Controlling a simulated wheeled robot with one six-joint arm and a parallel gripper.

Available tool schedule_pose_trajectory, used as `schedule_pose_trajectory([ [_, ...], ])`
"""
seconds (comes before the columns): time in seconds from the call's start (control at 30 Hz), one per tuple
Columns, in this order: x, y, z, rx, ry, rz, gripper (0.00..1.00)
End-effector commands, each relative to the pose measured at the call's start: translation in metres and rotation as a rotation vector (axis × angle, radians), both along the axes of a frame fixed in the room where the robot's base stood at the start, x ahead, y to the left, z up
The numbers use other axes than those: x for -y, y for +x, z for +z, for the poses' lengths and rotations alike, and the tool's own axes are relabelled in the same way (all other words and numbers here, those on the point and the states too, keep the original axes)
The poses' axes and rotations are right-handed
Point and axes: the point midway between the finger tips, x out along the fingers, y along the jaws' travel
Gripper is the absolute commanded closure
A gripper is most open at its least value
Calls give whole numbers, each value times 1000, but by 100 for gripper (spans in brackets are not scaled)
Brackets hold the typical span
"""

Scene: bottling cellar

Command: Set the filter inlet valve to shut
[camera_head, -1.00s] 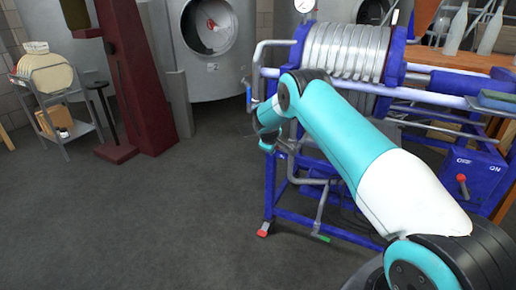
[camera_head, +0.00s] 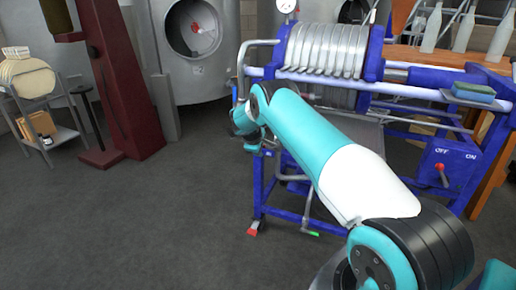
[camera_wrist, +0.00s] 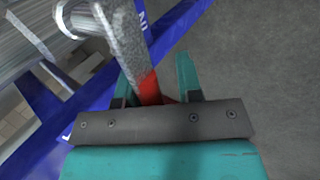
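In the wrist view a red handle (camera_wrist: 150,90) runs on from the end of a grey metal pipe or lever (camera_wrist: 122,35). It appears to be the inlet valve's lever, beside a blue frame bar with partly readable lettering like "IN". My gripper (camera_wrist: 153,66) is open, with one teal finger on each side of the red part. A gap shows between the red part and the right finger; contact on the left cannot be told. The handle's lower end is hidden by my gripper. In the head view the filter (camera_head: 330,50) stands behind my arm, and the valve is not clearly visible.
The filter's blue frame (camera_head: 262,190) has low legs and pipes, one with a green tip (camera_head: 313,234). An OFF/ON switch box (camera_head: 445,168) is at the right. A dark red column (camera_head: 120,80) and a small cart (camera_head: 45,130) stand left. Grey floor in front is clear.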

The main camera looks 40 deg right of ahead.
Motion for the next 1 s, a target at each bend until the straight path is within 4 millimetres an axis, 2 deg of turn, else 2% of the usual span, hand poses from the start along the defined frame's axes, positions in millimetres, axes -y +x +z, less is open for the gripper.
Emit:
schedule_pose_trajectory([
  [0.3,0,3,4,10,-4,0,57],
  [0.47,-7,1,17,12,-4,1,57],
  [1.0,-71,-30,123,12,-3,1,57],
])
